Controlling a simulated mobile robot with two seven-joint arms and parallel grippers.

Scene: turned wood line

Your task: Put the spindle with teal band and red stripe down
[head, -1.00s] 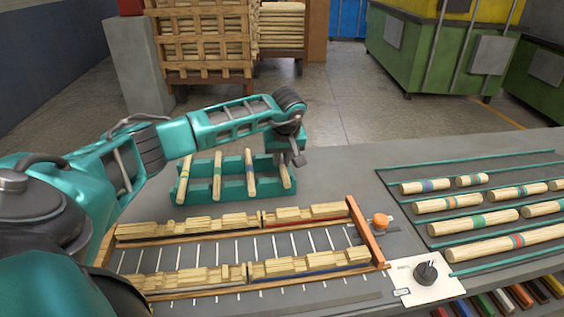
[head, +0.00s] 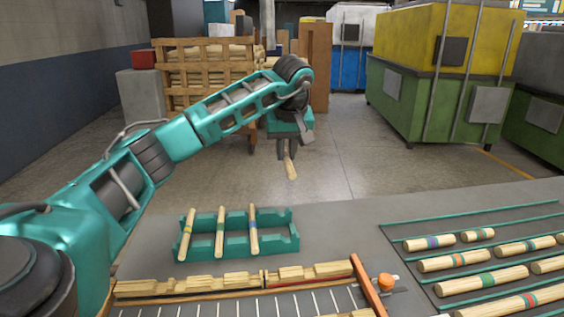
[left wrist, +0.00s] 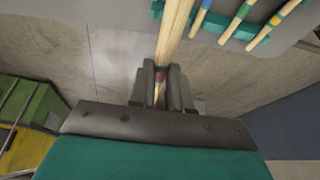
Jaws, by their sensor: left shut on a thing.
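My left gripper (head: 287,150) is shut on a pale wooden spindle (head: 291,170) and holds it in the air beyond the teal rack. In the left wrist view the spindle (left wrist: 176,30) runs up from between the fingers (left wrist: 162,88). The teal rack (head: 286,241) holds three spindles, with yellow (head: 187,234), green (head: 220,232) and blue (head: 253,230) bands. Its right-hand place is empty. My right gripper is not in view.
Banded spindles, such as one with a blue band (head: 430,243), lie between teal rails on the right. The grey table (head: 335,220) right of the rack is clear.

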